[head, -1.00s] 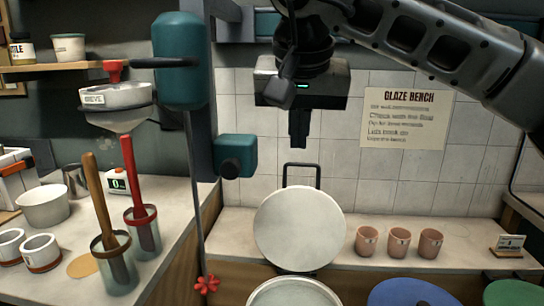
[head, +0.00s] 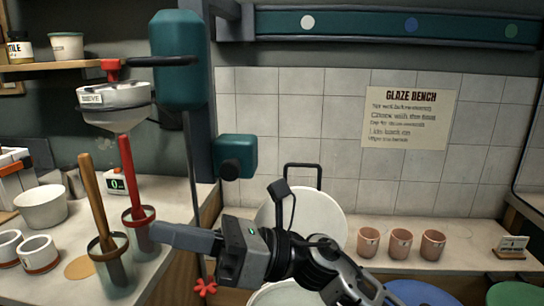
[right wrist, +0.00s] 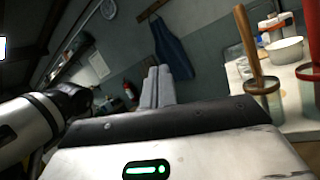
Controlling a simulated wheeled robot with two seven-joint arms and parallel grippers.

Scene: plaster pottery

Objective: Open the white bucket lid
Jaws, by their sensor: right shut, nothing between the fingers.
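The white bucket lid (head: 330,212) stands upright behind the bucket, its round face toward me and its dark handle (head: 303,166) at the top. The white bucket (head: 275,296) shows only its rim at the bottom edge; my right arm hides part of it and of the lid. My right gripper (head: 160,232) is shut and empty, pointing left in front of the lid, with its fingertips near the red-handled tool. Its closed fingers also show in the right wrist view (right wrist: 157,88). My left gripper is not in view.
Two pots with a wooden-handled tool (head: 92,190) and a red-handled tool (head: 130,175) stand on the left counter, near my right fingertips. Three pink cups (head: 401,243) stand on the back ledge. A blue round lid (head: 425,292) lies lower right.

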